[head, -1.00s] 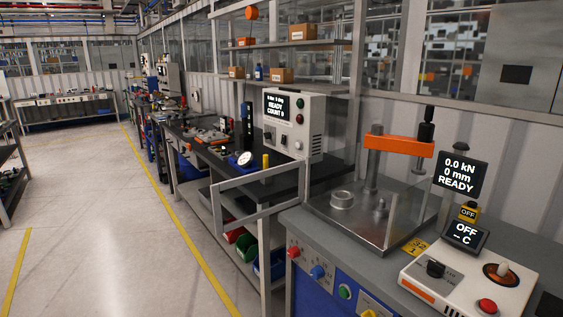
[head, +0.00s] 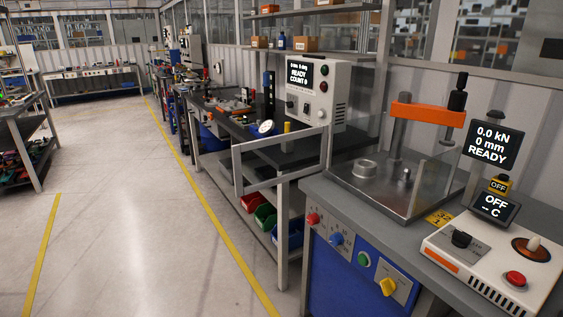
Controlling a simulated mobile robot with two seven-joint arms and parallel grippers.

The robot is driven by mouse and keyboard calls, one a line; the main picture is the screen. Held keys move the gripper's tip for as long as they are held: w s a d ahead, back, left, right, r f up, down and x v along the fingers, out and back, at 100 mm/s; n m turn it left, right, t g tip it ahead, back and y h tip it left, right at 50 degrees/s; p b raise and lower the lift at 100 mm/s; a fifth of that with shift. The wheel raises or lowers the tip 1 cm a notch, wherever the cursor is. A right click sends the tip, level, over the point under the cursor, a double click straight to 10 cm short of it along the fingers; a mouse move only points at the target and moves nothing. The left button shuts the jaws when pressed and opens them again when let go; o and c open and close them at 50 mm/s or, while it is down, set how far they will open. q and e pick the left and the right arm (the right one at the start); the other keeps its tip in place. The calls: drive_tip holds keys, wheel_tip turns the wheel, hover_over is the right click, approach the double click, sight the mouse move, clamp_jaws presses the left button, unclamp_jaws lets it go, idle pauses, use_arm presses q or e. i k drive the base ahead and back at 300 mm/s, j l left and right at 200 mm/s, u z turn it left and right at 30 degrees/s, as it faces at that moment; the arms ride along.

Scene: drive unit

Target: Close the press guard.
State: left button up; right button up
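The press (head: 428,115) stands on the grey bench at the right, with an orange crossbeam, metal columns and a metal base plate (head: 372,191). Clear panels (head: 432,176) stand at its right side. A grey rectangular frame (head: 237,173), which looks like the press guard, juts out to the left of the press, over the bench's left edge. It appears swung open, away from the press front. Its hinge is hard to make out. A round metal piece (head: 365,169) sits on the base plate. Neither of my grippers is in view.
A display (head: 490,143) reads 0.0 kN, 0 mm, READY. A white control box (head: 490,255) sits on the bench's right front. A blue panel with knobs (head: 350,260) faces the aisle. Another workbench (head: 278,155) stands behind the frame. The floor (head: 140,220) at left is clear.

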sight(238, 150)
drive_tip(key=i+j+z, duration=0.2)
drive_tip(key=z, duration=1)
drive_tip(key=i+j+z, duration=0.15)
drive_tip(key=j+z, duration=0.2)
drive_tip(key=j, duration=0.35)
drive_tip(key=j+z, duration=0.35)
drive_tip(key=j, duration=0.3)
drive_tip(key=j+z, duration=0.3)
drive_tip(key=j, duration=0.45)
